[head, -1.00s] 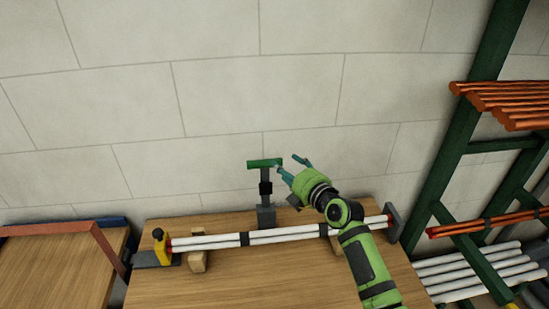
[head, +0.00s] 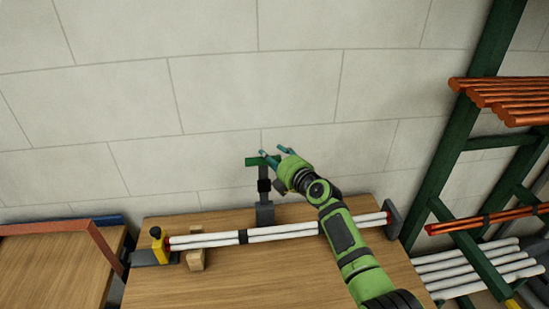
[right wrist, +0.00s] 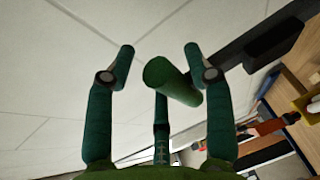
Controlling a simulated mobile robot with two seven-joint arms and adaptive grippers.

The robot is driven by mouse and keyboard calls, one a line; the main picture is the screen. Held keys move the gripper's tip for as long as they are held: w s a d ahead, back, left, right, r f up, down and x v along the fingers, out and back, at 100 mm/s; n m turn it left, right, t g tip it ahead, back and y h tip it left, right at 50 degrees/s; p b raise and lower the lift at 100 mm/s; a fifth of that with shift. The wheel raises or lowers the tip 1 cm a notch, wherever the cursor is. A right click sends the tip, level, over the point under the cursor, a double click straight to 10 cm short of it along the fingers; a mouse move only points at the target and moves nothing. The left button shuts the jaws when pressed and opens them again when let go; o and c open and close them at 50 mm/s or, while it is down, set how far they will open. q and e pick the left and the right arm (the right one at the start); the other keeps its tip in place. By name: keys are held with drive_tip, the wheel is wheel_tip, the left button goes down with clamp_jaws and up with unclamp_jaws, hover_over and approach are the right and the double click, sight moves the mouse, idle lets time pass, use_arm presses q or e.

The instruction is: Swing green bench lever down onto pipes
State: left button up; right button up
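The green lever handle (head: 252,161) sits as a crossbar on top of a dark upright arm (head: 264,186) on a grey base at the back of the bench. The lever stands up. The white pipes (head: 280,233) lie across the bench in front of it, with red ends. My right gripper (head: 275,152) is at the right end of the handle, partly covering it. In the right wrist view its teal fingers (right wrist: 160,62) are spread, with the round end of the green handle (right wrist: 172,80) between them. Contact cannot be told. My left gripper is not in view.
The wooden bench (head: 270,285) has clear room in front of the pipes. A yellow stop with a black knob (head: 160,247) is at the pipes' left end, a grey plate (head: 392,218) at the right. A green rack (head: 440,170) holding copper and white pipes stands right.

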drive_tip(key=c, duration=0.7)
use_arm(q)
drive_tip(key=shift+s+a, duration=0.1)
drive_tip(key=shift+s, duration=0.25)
use_arm(e)
clamp_jaws()
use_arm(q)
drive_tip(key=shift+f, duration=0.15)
use_arm(e)
drive_tip(key=shift+s+f+b, duration=0.15)
drive_tip(key=shift+b, duration=0.25)
use_arm(q)
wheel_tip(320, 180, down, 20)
drive_tip(key=b, duration=2)
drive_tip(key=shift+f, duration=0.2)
use_arm(e)
drive_tip(key=s+d+f+n+t+y, duration=0.2)
drive_tip(key=s+f+n+t+y, duration=0.1)
drive_tip(key=s, duration=0.6)
drive_tip(key=shift+s+t+y, duration=0.4)
drive_tip(key=shift+t+y, duration=0.3)
drive_tip(key=shift+t, duration=0.3)
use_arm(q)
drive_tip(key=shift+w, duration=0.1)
